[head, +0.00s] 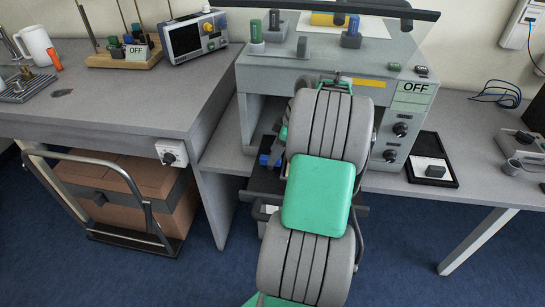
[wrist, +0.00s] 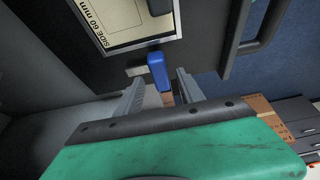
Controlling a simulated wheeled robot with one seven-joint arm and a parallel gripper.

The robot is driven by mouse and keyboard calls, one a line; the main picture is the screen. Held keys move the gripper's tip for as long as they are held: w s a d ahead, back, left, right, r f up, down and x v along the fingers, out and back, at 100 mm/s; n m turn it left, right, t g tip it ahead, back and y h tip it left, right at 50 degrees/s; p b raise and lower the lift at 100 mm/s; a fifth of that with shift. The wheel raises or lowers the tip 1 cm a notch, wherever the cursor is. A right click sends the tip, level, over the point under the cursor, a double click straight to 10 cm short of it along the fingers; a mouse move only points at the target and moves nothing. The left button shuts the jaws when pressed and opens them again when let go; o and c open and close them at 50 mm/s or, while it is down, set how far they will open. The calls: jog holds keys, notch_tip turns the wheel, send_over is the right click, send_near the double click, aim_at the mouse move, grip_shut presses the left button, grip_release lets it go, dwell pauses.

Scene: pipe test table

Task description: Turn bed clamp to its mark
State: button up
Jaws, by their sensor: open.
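The bed clamp appears as a blue lever (wrist: 157,72) in the wrist view, beside the edge of a dark bed. Blue parts (head: 264,160) also show left of my arm in the head view, under the bench machine's hood. My gripper (wrist: 159,76) is open, with one grey finger on each side of the blue lever. A gap shows on both sides, and I cannot tell whether either finger touches it. A small pale plate (wrist: 136,70) lies left of the lever; I cannot tell if it is the mark. My arm hides the gripper in the head view.
A framed plate reading "SIDE 60 mm" (wrist: 115,20) lies on the bed, with a dark handle (wrist: 265,28) at right.

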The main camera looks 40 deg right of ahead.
jog(key=shift+x, duration=1.2)
grip_shut()
